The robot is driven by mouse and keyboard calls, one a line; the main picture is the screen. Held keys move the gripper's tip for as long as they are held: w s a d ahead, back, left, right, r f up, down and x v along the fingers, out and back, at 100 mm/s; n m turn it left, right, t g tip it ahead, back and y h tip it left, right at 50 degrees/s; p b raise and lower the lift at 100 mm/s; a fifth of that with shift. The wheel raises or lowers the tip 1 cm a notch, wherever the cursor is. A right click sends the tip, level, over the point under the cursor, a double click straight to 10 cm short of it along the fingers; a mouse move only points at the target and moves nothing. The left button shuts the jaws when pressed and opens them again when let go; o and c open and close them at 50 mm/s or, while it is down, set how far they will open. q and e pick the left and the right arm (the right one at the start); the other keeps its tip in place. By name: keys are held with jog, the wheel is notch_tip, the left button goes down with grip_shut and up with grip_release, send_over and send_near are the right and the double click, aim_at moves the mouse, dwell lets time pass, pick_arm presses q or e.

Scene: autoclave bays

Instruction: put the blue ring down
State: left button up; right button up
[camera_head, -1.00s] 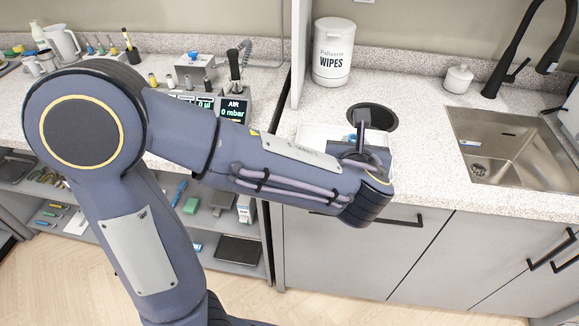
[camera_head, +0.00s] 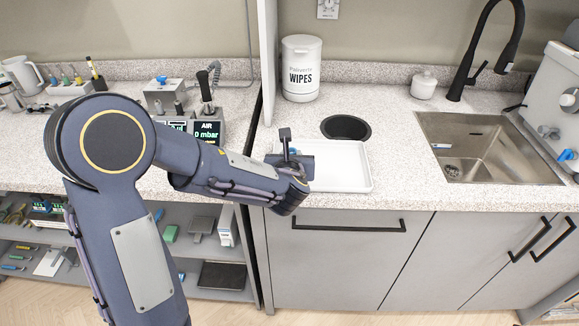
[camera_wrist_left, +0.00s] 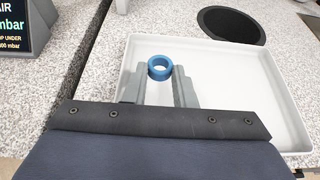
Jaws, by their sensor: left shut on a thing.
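The blue ring (camera_wrist_left: 160,75) is between the fingertips of my left gripper (camera_wrist_left: 159,82) in the left wrist view. The gripper is shut on it, with one grey finger on each side and the ring's hole facing the camera. Behind and around them is a shallow white tray (camera_wrist_left: 225,70). In the head view the left gripper (camera_head: 290,152) is at the tray's left end, and the tray (camera_head: 345,172) looks empty to the right of it. A bit of blue shows at the fingertips there. I cannot tell whether the ring touches the tray floor. My right gripper is not in view.
A round black opening (camera_head: 346,127) is in the counter behind the tray. A wipes tub (camera_head: 301,70) stands at the back, and a sink (camera_head: 490,150) lies to the right. A device with an AIR display (camera_head: 207,130) stands left of the tray.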

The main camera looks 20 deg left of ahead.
pick_arm(q)
jog(key=shift+w+a+f, duration=0.15)
jog(key=shift+f, duration=0.8)
jog(key=shift+w+a+f, duration=0.1)
jog(key=shift+f, duration=0.85)
jog(key=shift+f+b, duration=0.2)
jog(key=shift+b, duration=0.25)
jog(key=o, duration=0.9)
jog(key=shift+o, duration=0.2)
